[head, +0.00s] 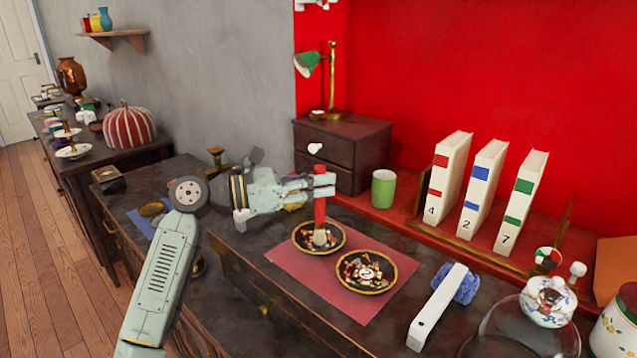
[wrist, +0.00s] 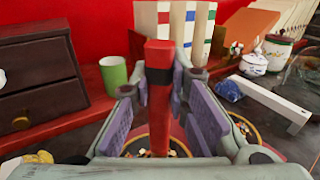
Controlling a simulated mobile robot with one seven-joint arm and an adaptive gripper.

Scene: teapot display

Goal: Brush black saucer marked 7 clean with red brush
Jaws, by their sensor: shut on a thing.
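My gripper (head: 322,186) is shut on the red handle of the brush (head: 320,211), which stands nearly upright with its pale bristles down. The bristles are at the left black saucer (head: 299,246), over the dark and coloured bits in it; whether they touch is hard to tell. The brush hides the middle of this saucer, so I cannot read its mark. The right black saucer (head: 367,292) also holds bits around a pale round mark that looks like a 2. In the wrist view the red handle (wrist: 159,100) stands between the finger pads.
Both saucers stand on a red mat (head: 290,268) on the dark counter. A green cup (head: 383,188) and books marked 4, 2 and 7 (head: 484,190) stand behind.

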